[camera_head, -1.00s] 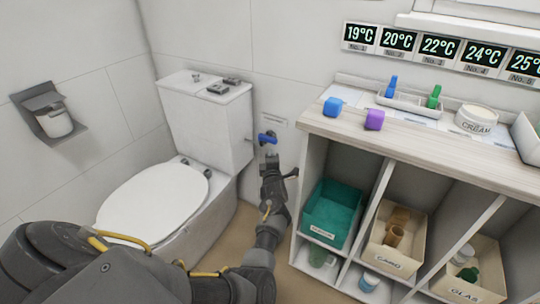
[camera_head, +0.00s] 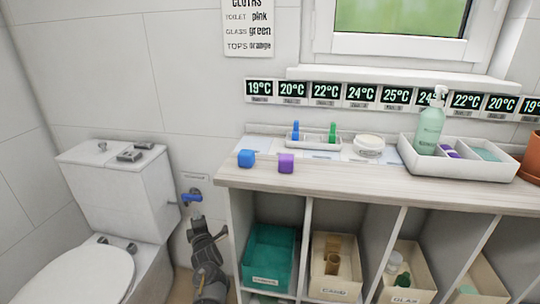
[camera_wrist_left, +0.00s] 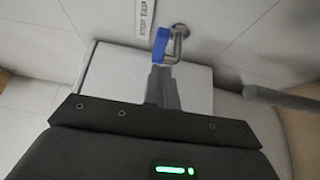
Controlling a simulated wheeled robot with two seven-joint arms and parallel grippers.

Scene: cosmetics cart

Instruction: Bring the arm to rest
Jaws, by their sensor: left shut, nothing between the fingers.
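My left gripper (camera_head: 195,218) is low between the toilet and the shelf unit, just below the blue-handled tap (camera_head: 191,197) on the wall. In the left wrist view its fingers (camera_wrist_left: 161,72) are together and empty. The tap's blue handle (camera_wrist_left: 160,43) lies just beyond the fingertips there; whether they touch it I cannot tell. My left forearm shows below the gripper. My right gripper is not in view.
The toilet (camera_head: 120,195) stands on the left.

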